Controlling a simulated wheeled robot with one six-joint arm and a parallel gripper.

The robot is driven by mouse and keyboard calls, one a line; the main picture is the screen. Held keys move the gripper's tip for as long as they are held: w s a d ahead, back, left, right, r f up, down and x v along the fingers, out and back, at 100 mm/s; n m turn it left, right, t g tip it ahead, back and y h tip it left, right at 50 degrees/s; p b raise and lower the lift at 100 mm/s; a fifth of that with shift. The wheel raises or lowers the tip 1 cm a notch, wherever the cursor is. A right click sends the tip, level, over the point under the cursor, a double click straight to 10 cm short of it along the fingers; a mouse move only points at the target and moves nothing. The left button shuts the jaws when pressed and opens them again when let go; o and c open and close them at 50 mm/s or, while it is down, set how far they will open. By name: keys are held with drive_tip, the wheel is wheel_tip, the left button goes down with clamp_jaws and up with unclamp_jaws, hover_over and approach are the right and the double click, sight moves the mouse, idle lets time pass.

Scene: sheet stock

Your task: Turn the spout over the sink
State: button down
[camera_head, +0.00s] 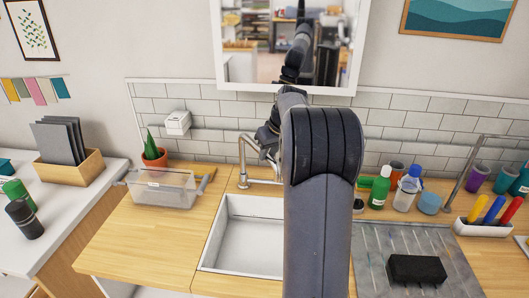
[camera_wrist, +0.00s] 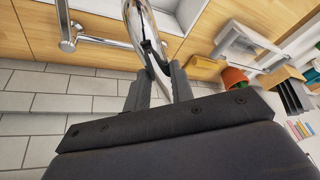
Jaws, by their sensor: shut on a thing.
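The chrome spout (camera_head: 243,158) rises from the counter behind the sink and bends right towards my gripper (camera_head: 268,140). The white sink basin (camera_head: 240,240) is set in the wooden counter and looks empty; my arm hides its right part. In the wrist view the fingers of my gripper (camera_wrist: 158,72) are on either side of the shiny curved spout (camera_wrist: 138,28) and shut on it. A chrome bar on the tap's base (camera_wrist: 70,40) shows at the upper left there. The spout's outlet is not clear in either view.
A clear bin (camera_head: 163,188) and a cactus pot (camera_head: 154,157) stand left of the sink. A green bottle (camera_head: 380,186), other bottles and cups stand right. The tiled wall (camera_head: 205,140) is close behind the tap.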

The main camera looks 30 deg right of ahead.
drive_tip(key=shift+d+r, duration=0.1)
drive_tip(key=c, duration=1.2)
unclamp_jaws()
drive_tip(key=shift+c, duration=0.2)
drive_tip(key=shift+d, duration=0.1)
drive_tip(key=b+v, duration=0.1)
drive_tip(key=v, duration=0.9)
drive_tip(key=shift+r+b, duration=0.3)
drive_tip(key=shift+r, duration=0.05)
drive_tip(key=shift+f, duration=0.15)
drive_tip(key=p+x, duration=0.1)
drive_tip(key=x, duration=0.9)
drive_tip(key=shift+f+p, duration=0.15)
drive_tip(key=shift+p, duration=0.15)
drive_tip(key=shift+w+a+f, duration=0.1)
drive_tip(key=shift+a+f, duration=0.05)
drive_tip(key=shift+a, duration=0.2)
drive_tip(key=shift+a, duration=0.1)
